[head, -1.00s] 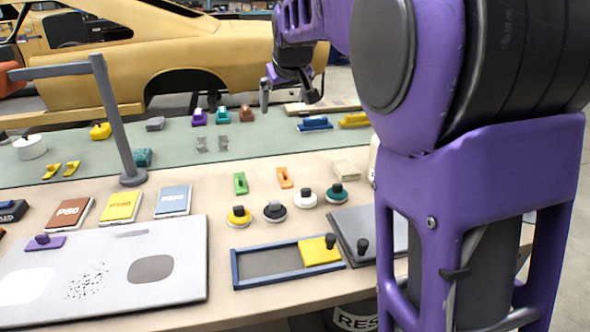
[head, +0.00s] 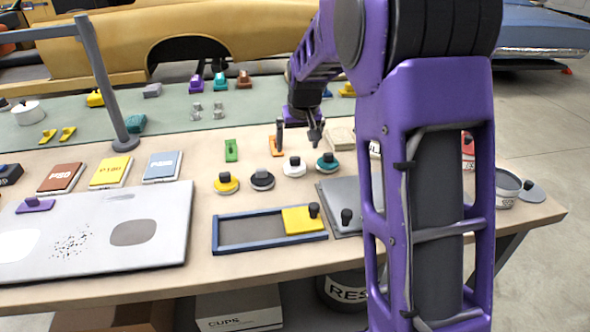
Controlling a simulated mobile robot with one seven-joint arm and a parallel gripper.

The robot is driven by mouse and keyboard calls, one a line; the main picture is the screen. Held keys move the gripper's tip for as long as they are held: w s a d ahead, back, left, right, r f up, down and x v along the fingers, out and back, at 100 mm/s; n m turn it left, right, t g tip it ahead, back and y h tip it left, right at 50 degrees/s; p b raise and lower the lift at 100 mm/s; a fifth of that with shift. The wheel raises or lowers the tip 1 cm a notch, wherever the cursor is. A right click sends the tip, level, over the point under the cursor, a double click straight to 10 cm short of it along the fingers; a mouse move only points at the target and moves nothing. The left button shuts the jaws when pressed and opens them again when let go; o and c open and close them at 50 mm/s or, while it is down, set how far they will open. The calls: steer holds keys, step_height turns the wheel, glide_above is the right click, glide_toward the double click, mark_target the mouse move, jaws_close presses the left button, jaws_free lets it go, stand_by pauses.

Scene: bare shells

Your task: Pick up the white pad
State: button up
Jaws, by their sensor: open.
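The white pad (head: 294,168) is a round disc with a black knob on top, lying on the tan table in a row of similar pads. My gripper (head: 298,143) is open, its two fingers pointing down. In the picture it shows just above and behind the white pad, with nothing between the fingers. I cannot tell its exact height over the table. The teal pad (head: 327,163) is close on the right, and the dark pad (head: 262,180) is on the left.
A yellow pad (head: 226,184) ends the row. An orange block (head: 276,146) and green block (head: 231,150) lie behind. A blue frame (head: 235,247) with a yellow block and a grey plate (head: 335,193) lie in front. A grey post (head: 104,85) stands at left.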

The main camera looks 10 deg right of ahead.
mark_target(295, 158)
steer(key=b+x, duration=0.1)
steer(key=x, duration=0.8)
steer(key=shift+w, duration=0.1)
steer(key=shift+c, duration=0.3)
steer(key=c, duration=1.2)
